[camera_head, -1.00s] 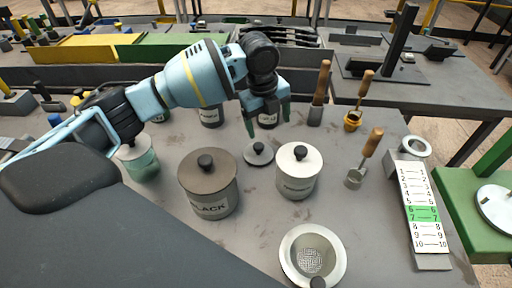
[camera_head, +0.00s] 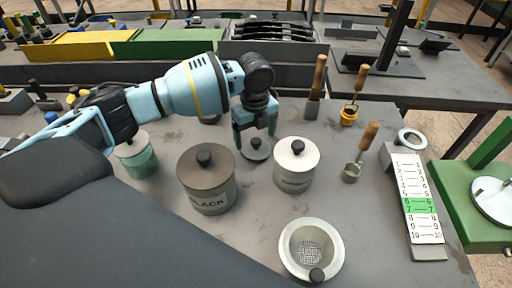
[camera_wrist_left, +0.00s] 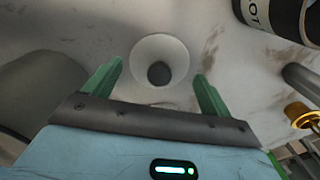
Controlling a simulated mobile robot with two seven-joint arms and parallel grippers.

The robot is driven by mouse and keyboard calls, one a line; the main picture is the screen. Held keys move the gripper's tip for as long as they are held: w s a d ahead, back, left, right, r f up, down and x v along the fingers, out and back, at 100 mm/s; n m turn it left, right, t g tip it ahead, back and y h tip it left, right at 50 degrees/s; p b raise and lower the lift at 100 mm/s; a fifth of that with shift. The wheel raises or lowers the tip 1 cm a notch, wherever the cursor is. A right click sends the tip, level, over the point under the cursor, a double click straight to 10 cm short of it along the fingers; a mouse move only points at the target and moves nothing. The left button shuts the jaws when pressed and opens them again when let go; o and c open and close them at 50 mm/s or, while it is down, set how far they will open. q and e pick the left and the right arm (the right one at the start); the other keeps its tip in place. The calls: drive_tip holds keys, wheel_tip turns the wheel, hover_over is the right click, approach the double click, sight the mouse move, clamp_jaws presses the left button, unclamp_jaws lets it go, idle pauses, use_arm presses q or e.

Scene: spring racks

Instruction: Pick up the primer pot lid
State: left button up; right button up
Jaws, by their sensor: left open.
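A small grey lid with a black knob (camera_head: 255,150) lies flat on the grey table, between the dark-lidded pot marked BLACK (camera_head: 207,183) and a white-lidded pot (camera_head: 295,168). The white pot's label is not readable, so I cannot tell which lid is the primer one. My left gripper (camera_head: 255,136) is open and points down, just over the loose lid. In the left wrist view the lid (camera_wrist_left: 160,52) shows as a pale disc between and beyond the two green fingers (camera_wrist_left: 158,75), with nothing held. My right gripper does not show.
A strainer bowl (camera_head: 310,252) stands at the front. A wooden-handled ladle (camera_head: 360,160) and a numbered strip (camera_head: 417,200) are at the right. A green jar (camera_head: 138,160) stands at the left. A dark labelled pot (camera_wrist_left: 275,15) shows in the wrist view.

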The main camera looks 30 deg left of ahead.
sight(255, 140)
use_arm(q)
wheel_tip(255, 140, down, 3)
drive_tip(key=shift+f, duration=0.15)
drive_tip(key=c, duration=0.6)
drive_tip(key=shift+c, duration=0.2)
drive_tip(key=shift+r, duration=0.2)
